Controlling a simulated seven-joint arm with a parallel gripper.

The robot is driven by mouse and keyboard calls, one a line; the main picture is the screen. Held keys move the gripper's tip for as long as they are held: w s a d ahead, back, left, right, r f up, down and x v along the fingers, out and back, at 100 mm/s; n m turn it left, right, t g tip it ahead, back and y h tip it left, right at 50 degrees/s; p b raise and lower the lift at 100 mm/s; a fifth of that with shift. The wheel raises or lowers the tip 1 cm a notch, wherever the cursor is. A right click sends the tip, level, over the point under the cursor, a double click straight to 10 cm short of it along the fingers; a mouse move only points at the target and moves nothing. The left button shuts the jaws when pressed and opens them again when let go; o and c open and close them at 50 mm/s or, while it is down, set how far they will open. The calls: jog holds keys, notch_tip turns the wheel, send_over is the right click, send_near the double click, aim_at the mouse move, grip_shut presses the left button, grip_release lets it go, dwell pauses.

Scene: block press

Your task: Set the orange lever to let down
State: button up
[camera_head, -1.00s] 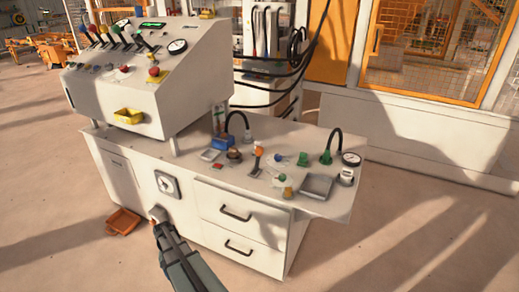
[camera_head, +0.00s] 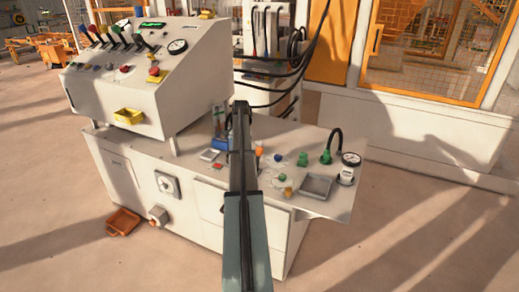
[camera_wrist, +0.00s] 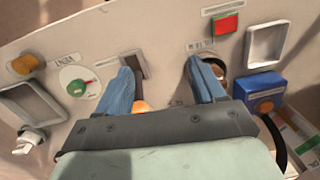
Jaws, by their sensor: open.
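The orange lever (camera_head: 258,151) stands on the lower bench top. Only a small orange part shows beside my arm in the head view; the rest is hidden. In the wrist view its rounded orange knob (camera_wrist: 141,106) lies between my fingers, nearer the left one and partly covered by the gripper body. A dark slot plate (camera_wrist: 135,64) shows beyond it. My gripper (camera_wrist: 160,68) is open, its two blue fingers apart over the panel. I cannot tell whether a finger touches the lever. The labels here are too blurred to read.
A red square button (camera_wrist: 226,24), a white frame (camera_wrist: 250,44) and a blue box (camera_wrist: 258,84) lie right of the fingers. A round dial (camera_wrist: 77,82) and a grey tray (camera_wrist: 12,98) lie left.

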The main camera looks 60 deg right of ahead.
jog(key=m, duration=0.2)
send_near(260, 148)
jog(key=shift+t+h, duration=0.3)
jog(key=f, duration=0.7)
jog(key=w+f, duration=0.1)
jog(key=f, duration=0.2)
jog(key=shift+f, duration=0.15)
grip_shut()
